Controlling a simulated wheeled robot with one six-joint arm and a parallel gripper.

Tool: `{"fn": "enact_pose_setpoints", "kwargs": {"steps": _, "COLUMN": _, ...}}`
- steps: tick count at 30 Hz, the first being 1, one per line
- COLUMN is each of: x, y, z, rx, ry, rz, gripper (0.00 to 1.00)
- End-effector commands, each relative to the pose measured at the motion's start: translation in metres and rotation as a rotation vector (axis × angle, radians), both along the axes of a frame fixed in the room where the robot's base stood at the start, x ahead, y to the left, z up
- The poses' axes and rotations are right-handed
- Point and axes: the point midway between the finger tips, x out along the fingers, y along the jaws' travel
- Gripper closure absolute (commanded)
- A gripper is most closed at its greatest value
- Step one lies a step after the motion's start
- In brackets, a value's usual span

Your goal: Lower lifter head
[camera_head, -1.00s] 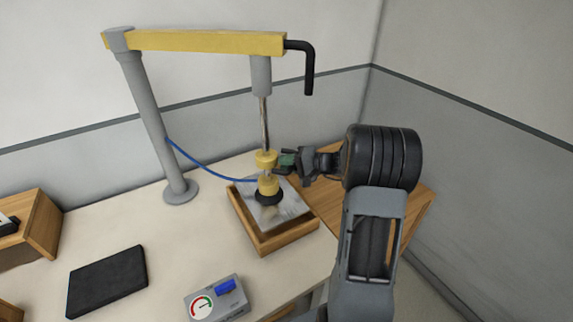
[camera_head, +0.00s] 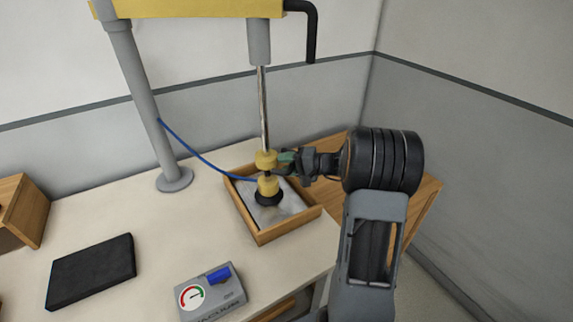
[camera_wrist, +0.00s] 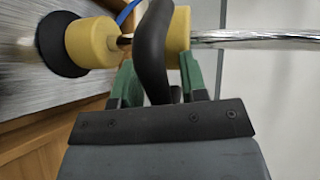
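The lifter head has two yellow collars (camera_head: 267,185) and a black suction cup (camera_head: 268,198). It hangs upright on a shiny rod (camera_head: 263,110) from the yellow boom (camera_head: 200,9). The cup rests on a grey metal plate (camera_head: 292,206), which lies inside the wooden tray (camera_head: 262,238). My gripper (camera_head: 287,160) is to the right of the head, at its dark handle. In the wrist view the green fingertips (camera_wrist: 160,82) stand on either side of the black curved handle (camera_wrist: 153,50); the exact contact is partly hidden.
A grey post (camera_head: 140,100) with a blue hose (camera_head: 200,160) stands left of the tray. A vacuum box (camera_head: 211,293) with a gauge and blue switch is at the front. A black pad (camera_head: 91,272) lies left. The table between is clear.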

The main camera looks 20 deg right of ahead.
Motion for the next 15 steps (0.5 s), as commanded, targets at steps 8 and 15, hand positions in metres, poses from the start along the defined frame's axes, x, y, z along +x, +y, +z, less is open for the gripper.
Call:
{"fn": "enact_pose_setpoints", "kwargs": {"steps": 8, "x": 0.0, "y": 0.0, "z": 0.001, "rx": 0.0, "ry": -0.002, "rz": 0.0, "gripper": 0.56}}
{"fn": "enact_pose_setpoints", "kwargs": {"steps": 15, "x": -0.015, "y": -0.02, "z": 0.005, "rx": -0.001, "ry": -0.004, "rz": -0.004, "gripper": 0.56}}
